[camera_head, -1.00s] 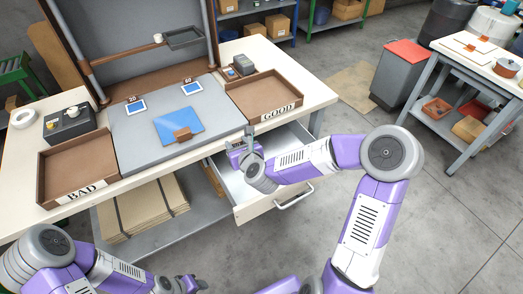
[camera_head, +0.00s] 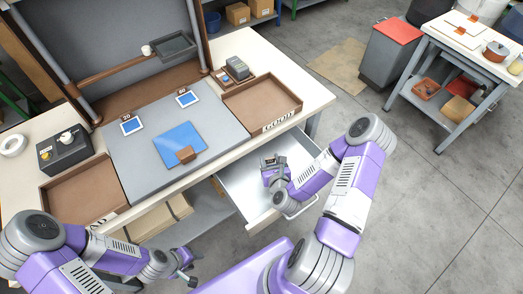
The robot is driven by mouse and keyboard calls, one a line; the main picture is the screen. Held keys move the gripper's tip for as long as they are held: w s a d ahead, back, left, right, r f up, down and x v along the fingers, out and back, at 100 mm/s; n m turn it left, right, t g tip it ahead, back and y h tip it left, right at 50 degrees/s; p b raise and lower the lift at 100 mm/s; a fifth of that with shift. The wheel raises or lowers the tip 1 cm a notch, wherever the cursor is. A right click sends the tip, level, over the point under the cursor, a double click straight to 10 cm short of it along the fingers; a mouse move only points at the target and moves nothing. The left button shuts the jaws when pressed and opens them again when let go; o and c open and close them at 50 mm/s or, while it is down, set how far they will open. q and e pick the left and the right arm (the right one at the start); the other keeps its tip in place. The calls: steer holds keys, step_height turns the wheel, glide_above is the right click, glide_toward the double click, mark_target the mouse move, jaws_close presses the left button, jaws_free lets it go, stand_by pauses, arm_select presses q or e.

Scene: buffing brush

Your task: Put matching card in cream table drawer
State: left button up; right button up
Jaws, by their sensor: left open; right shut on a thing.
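The cream table (camera_head: 262,45) has its drawer (camera_head: 238,183) pulled out, with a pale inside and a handle (camera_head: 301,207) on its front. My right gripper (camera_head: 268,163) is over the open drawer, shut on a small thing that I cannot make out. Two small blue cards with white borders lie on the grey mat, one by the 20 tag (camera_head: 131,125) and one by the 60 tag (camera_head: 187,98). A larger blue sheet (camera_head: 176,138) lies on the mat, with a brown block (camera_head: 186,155) at its edge. My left gripper (camera_head: 192,276) is open and empty, low in front of the table.
A brown tray marked GOOD (camera_head: 262,100) stands above the drawer, and another brown tray (camera_head: 80,193) is at the left. A black box with knobs (camera_head: 64,150) and a small grey device (camera_head: 237,68) stand on the table.

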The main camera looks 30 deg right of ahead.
glide_above(263, 151)
steer(key=s+a, duration=0.1)
steer(key=s, duration=0.2)
step_height(263, 151, down, 5)
steer(key=shift+w+r+b, duration=0.1)
steer(key=shift+r+b, duration=0.1)
steer(key=shift+b, duration=0.1)
arm_select(q)
steer(key=shift+f+b, duration=0.35)
steer(key=shift+f, duration=0.95)
arm_select(e)
steer(key=shift+w+d+f, duration=0.25)
steer(key=shift+w+f, duration=0.35)
steer(key=shift+w, duration=0.15)
steer(key=shift+w+d+f, duration=0.25)
steer(key=shift+w+f, duration=0.3)
steer(key=shift+w, duration=0.2)
steer(key=shift+f, duration=0.1)
steer(key=o, duration=1)
arm_select(q)
steer(key=shift+f, duration=0.1)
arm_select(e)
steer(key=shift+r, duration=0.2)
arm_select(q)
steer(key=shift+r+p, duration=0.8)
steer(key=shift+r, duration=0.15)
arm_select(e)
steer(key=v, duration=1.2)
